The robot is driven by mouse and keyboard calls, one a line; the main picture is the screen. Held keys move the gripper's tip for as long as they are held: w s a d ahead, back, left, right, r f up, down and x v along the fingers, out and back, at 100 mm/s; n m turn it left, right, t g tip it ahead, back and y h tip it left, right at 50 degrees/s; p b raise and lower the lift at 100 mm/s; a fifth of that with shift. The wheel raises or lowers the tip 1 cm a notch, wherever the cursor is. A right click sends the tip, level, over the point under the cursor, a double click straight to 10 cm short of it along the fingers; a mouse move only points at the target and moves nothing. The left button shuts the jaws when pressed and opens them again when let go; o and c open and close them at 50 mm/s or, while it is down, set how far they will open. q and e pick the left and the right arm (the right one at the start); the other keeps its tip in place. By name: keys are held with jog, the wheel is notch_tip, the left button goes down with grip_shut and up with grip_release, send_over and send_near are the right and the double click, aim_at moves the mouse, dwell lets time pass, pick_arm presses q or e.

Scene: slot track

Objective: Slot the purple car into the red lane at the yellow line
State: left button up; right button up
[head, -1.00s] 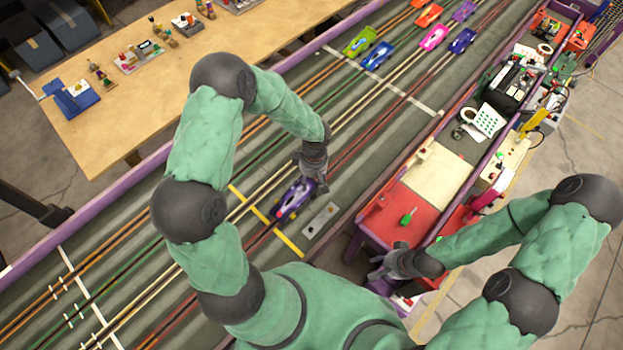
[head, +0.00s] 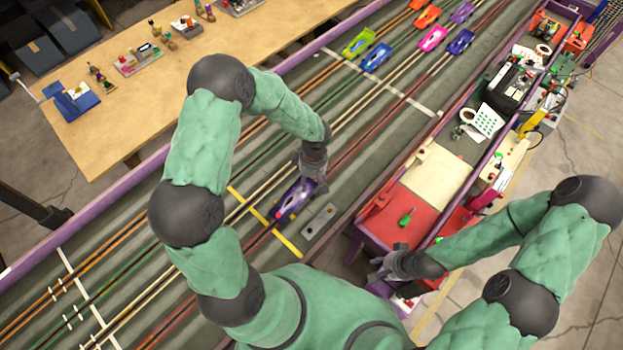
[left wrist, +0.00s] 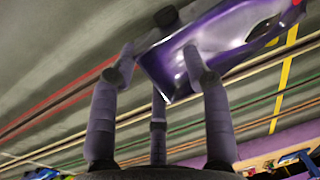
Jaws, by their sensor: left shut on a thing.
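The purple car (head: 290,204) is over the track near the yellow line (head: 289,244), at the red lane (head: 385,129). My left gripper (head: 311,183) is shut on the car's far end from above. In the left wrist view the car (left wrist: 215,38) lies between the fingers of my left gripper (left wrist: 160,62), with the yellow line (left wrist: 283,80) beyond it. I cannot tell whether the car touches the track or sits in the slot. My right gripper (head: 383,268) is by the red-topped bench, away from the car; its fingers are too small to read.
Several other cars, including a green one (head: 359,42) and a pink one (head: 433,38), stand farther up the track. The red-topped bench (head: 396,216) borders the track's right side.

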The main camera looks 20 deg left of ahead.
aim_at(310, 187)
pick_arm(q)
jog(key=shift+d+f+b, duration=0.15)
jog(key=shift+f+b, duration=0.2)
jog(key=shift+f, duration=0.65)
pick_arm(e)
jog(key=shift+d+f, duration=0.15)
jog(key=shift+f, duration=1)
pick_arm(q)
jog(key=shift+s, duration=0.1)
pick_arm(e)
jog(key=shift+s+d, duration=0.1)
jog(key=shift+d, duration=0.1)
pick_arm(q)
jog(key=shift+s+d+f+b, duration=0.3)
jog(key=shift+s+f+b, duration=0.1)
jog(key=shift+b, duration=0.3)
jog(key=shift+s+a+f, duration=0.15)
jog(key=shift+s, duration=0.05)
jog(key=shift+a, duration=0.1)
pick_arm(e)
jog(key=shift+s+d+f, duration=0.25)
jog(key=shift+d+f, duration=0.55)
jog(key=shift+f, duration=0.05)
pick_arm(q)
jog(key=shift+a, duration=0.15)
jog(key=shift+w+a, duration=0.2)
jog(key=shift+w, duration=0.4)
pick_arm(e)
jog(key=shift+r, duration=0.1)
